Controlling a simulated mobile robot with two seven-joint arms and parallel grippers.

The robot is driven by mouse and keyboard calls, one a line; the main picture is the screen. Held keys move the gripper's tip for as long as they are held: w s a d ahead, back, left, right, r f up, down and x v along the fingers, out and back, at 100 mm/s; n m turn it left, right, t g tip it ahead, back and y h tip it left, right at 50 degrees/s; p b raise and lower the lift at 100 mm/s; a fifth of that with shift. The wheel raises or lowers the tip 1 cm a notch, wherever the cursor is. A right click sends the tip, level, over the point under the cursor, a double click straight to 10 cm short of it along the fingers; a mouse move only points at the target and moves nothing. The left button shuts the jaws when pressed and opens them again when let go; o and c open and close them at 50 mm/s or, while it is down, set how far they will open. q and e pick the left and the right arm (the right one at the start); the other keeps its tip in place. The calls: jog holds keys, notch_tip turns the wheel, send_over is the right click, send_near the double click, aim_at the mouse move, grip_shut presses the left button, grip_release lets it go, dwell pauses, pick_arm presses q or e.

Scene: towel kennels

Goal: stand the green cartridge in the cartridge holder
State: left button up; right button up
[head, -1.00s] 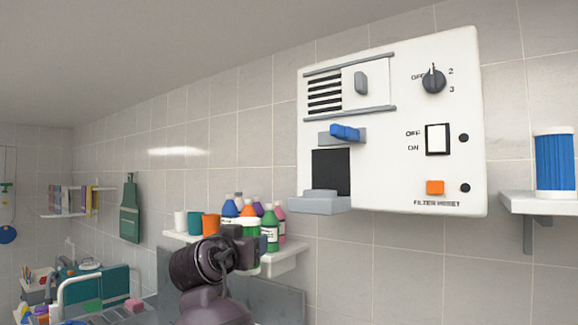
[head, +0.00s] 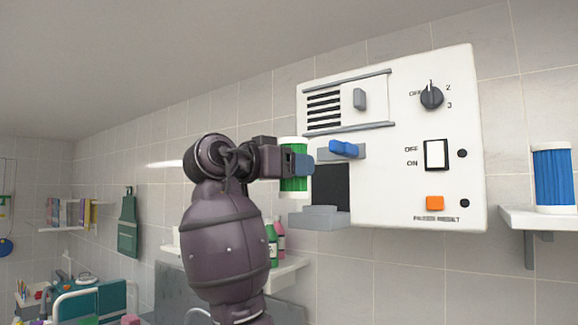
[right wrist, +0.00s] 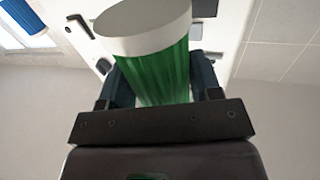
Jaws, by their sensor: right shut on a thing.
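The green cartridge (head: 294,186), with white ends, is held upright by my right gripper (head: 299,165), just left of the wall unit. In the right wrist view the cartridge (right wrist: 161,68) sits between the two fingers, its white end toward the camera. The cartridge holder appears to be the grey ledge (head: 320,217) below a dark recess (head: 331,186) on the white unit. A blue lever (head: 344,149) sits above that recess. The cartridge is left of the recess and above ledge height; the depth gap is unclear. My left gripper is out of view.
The white unit (head: 460,120) carries a knob, a switch and an orange button. A blue cartridge (head: 553,176) stands on a shelf (head: 535,217) at right. Bottles (head: 277,238) stand on a lower shelf, partly hidden by my arm. Wall between unit and right shelf is clear.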

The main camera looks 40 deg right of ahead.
jog(key=shift+w+d+f+p, duration=0.25)
jog(key=shift+w+d, duration=0.2)
jog(key=shift+d, duration=1.15)
jog(key=shift+w+d+f+p, duration=0.1)
jog(key=shift+w+d+p, duration=0.3)
jog(key=shift+d, duration=1.15)
jog(key=shift+w+d+f+p, duration=0.2)
jog(key=shift+w+d, duration=0.3)
jog(key=shift+d, duration=1.1)
jog(key=shift+f+b, duration=0.6)
jog(key=shift+f, duration=0.1)
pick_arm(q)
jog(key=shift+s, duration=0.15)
pick_arm(e)
jog(key=shift+f, duration=0.2)
jog(key=shift+f, duration=0.1)
jog(key=o, duration=1.1)
jog(key=shift+c, duration=0.2)
jog(key=shift+a, duration=0.15)
